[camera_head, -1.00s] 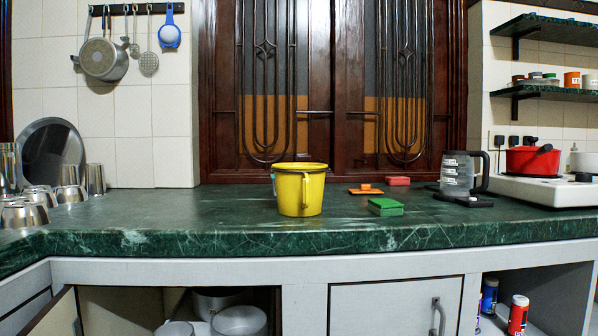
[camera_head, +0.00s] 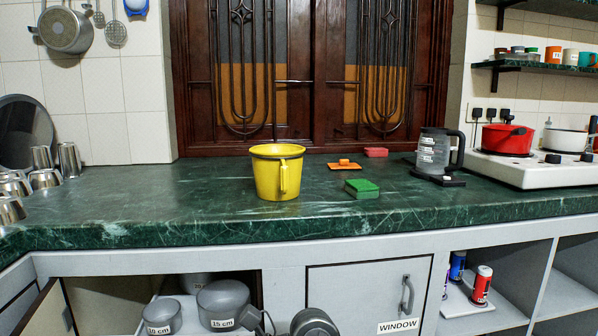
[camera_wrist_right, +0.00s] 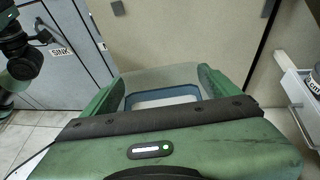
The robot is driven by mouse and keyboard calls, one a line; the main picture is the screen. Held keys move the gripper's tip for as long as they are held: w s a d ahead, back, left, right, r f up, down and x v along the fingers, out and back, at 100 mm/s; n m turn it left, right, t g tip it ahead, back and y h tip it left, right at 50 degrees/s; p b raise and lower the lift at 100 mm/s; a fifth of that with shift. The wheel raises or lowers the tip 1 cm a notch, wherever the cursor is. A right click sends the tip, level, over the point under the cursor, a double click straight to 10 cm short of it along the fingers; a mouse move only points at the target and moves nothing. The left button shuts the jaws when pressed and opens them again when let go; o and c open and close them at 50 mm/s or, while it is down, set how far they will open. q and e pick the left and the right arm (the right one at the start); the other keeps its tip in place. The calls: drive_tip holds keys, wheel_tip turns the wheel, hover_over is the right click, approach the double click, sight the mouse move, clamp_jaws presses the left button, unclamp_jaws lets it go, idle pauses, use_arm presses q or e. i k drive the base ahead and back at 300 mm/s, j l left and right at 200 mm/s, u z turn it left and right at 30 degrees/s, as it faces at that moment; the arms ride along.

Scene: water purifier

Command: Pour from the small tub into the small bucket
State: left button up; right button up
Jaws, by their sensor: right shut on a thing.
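The small bucket (camera_head: 279,172) is yellow with a side handle and stands upright on the green marble counter, its rim facing up. My right gripper (camera_wrist_right: 163,90) shows in the right wrist view, with its green fingers to both sides of a pale, see-through thing with a dark blue edge. I take this to be the small tub (camera_wrist_right: 160,96), and the gripper is shut on it. Only part of the tub shows, and its contents cannot be made out. Neither the tub nor either gripper's fingers show in the head view. My left gripper is not in view.
A green sponge block (camera_head: 362,189), an orange trowel-like tool (camera_head: 344,165) and a clear jug (camera_head: 434,149) stand right of the bucket. Steel cups (camera_head: 45,178) stand at the left. Pots (camera_head: 223,303) sit in the open cupboard below. The counter left of the bucket is clear.

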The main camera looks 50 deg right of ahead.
sight(278, 167)
drive_tip(key=l+z, duration=0.1)
drive_tip(key=z, duration=0.9)
drive_tip(key=i+l+z, duration=0.1)
drive_tip(key=z, duration=0.4)
